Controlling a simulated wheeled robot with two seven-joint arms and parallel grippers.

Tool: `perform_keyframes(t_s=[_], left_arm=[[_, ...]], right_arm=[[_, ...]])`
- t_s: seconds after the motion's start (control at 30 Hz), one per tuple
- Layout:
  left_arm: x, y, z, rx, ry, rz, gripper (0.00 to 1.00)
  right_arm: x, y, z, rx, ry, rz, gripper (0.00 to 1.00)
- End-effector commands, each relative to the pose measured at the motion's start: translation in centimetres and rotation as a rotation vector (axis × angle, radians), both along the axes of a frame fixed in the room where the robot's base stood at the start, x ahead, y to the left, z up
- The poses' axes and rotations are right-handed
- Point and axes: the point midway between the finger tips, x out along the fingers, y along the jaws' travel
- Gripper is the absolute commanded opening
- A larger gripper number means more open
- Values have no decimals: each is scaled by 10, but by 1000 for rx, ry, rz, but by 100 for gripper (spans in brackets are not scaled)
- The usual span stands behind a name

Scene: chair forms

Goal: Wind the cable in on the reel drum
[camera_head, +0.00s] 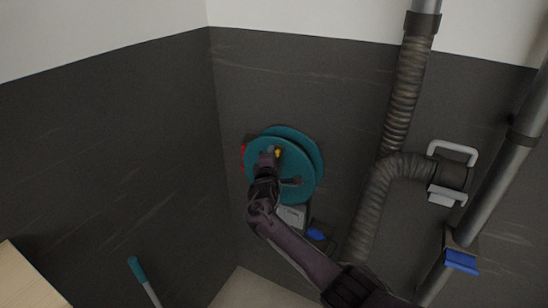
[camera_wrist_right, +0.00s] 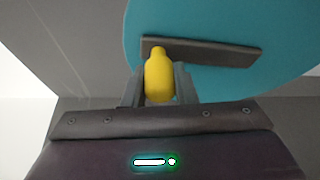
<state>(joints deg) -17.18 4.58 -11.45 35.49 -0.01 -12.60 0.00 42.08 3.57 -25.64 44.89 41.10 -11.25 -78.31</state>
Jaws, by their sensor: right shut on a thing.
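The reel drum (camera_head: 308,190) is a teal disc pair mounted at the dark wall. A yellow crank knob (camera_wrist_right: 159,78) sticks out from a dark crank bar (camera_wrist_right: 215,51) on the teal disc face. My right gripper (camera_wrist_right: 159,88) is shut on the yellow knob, with one finger on each side of it. I cannot make out the cable. My left gripper is not in view.
A grey ribbed hose (camera_head: 400,100) and a metal pipe (camera_head: 500,180) with a blue-marked fitting (camera_head: 461,261) stand right of the drum. A teal-handled rod (camera_head: 137,268) is at lower left, near a pale wooden edge (camera_head: 25,280). A grey box (camera_head: 292,216) is below the drum.

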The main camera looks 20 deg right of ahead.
Motion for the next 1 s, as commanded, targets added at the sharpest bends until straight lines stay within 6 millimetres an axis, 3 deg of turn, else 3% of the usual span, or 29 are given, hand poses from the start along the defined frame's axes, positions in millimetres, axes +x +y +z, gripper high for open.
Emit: perform_keyframes(t_s=[0.4, 0.43, 0.57, 1.0], left_arm=[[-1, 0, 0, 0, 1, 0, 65], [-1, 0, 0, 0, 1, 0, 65], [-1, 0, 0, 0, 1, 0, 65], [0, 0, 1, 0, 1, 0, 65]], right_arm=[[1, 0, 2, -5, 1, -3, 0], [1, 0, 2, -5, 1, -3, 26], [1, 0, 1, -6, 3, -2, 43], [-6, 4, 0, -6, 4, -1, 46]])
